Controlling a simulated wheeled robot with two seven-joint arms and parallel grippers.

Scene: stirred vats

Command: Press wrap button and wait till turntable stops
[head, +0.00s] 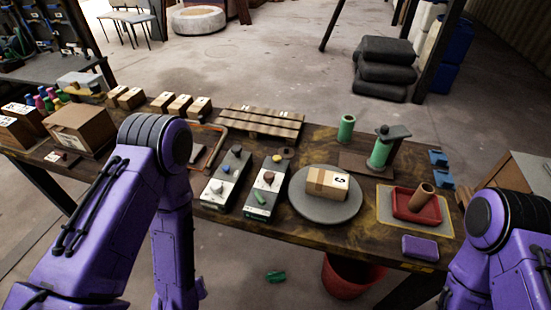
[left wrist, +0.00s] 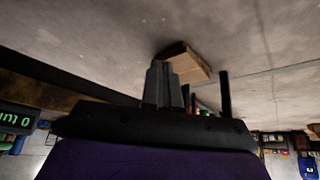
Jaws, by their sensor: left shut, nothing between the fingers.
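A round grey turntable (head: 310,207) sits on the workbench, with a taped cardboard box (head: 327,183) on it. Left of it are two control panels side by side. The nearer panel to the turntable (head: 254,208) has a brown-red knob (head: 269,178) and a green piece (head: 260,197). The other panel (head: 215,199) has dark knobs and a small blue button (head: 217,187). I cannot read which button is the wrap button. My left gripper (left wrist: 163,85) is shut and empty in the left wrist view; in the head view it is hidden. My right gripper is out of view.
Cardboard boxes (head: 82,130) and a wooden pallet (head: 261,121) stand on the bench. A red bucket (head: 345,283) stands below. A green display (left wrist: 18,119) shows in the left wrist view.

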